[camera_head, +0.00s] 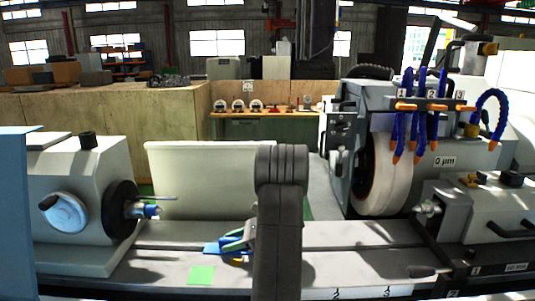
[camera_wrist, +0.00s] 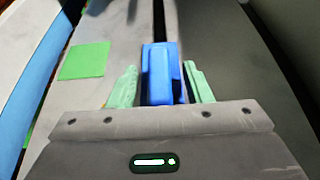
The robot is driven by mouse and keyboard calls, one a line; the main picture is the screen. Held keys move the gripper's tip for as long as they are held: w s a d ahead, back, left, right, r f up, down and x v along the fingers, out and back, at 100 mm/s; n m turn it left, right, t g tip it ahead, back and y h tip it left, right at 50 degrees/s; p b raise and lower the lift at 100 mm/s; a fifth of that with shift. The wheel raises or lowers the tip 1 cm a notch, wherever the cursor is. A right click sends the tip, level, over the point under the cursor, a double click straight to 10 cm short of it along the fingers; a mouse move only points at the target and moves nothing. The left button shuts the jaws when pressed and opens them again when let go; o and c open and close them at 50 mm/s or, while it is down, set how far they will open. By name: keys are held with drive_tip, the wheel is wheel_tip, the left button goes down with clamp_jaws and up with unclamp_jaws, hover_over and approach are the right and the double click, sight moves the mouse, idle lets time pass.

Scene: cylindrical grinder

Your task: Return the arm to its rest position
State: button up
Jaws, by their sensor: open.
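My arm stands upright in the middle of the camera_head view, dark grey and close to the camera. My gripper (camera_wrist: 160,67) shows in the wrist view with two pale green fingers apart. A blue part (camera_wrist: 157,88) lies between the fingers, with a visible gap on the right side; whether it touches the left finger is hard to tell. In the head view, blue and green shapes (camera_head: 235,241) show low over the machine bed, partly hidden behind my arm.
The grinder bed (camera_head: 345,236) runs across below. A green square (camera_head: 201,275) lies on it, also in the wrist view (camera_wrist: 84,61). The headstock (camera_head: 80,185) stands left, the grinding wheel (camera_head: 384,178) and blue hoses (camera_head: 423,110) right. A pale panel (camera_head: 200,180) stands behind.

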drive_tip(key=shift+a+f, duration=0.2)
drive_tip(key=shift+a, duration=0.3)
drive_tip(key=shift+d+r, duration=0.1)
drive_tip(key=shift+r, duration=0.45)
drive_tip(key=shift+f, duration=0.1)
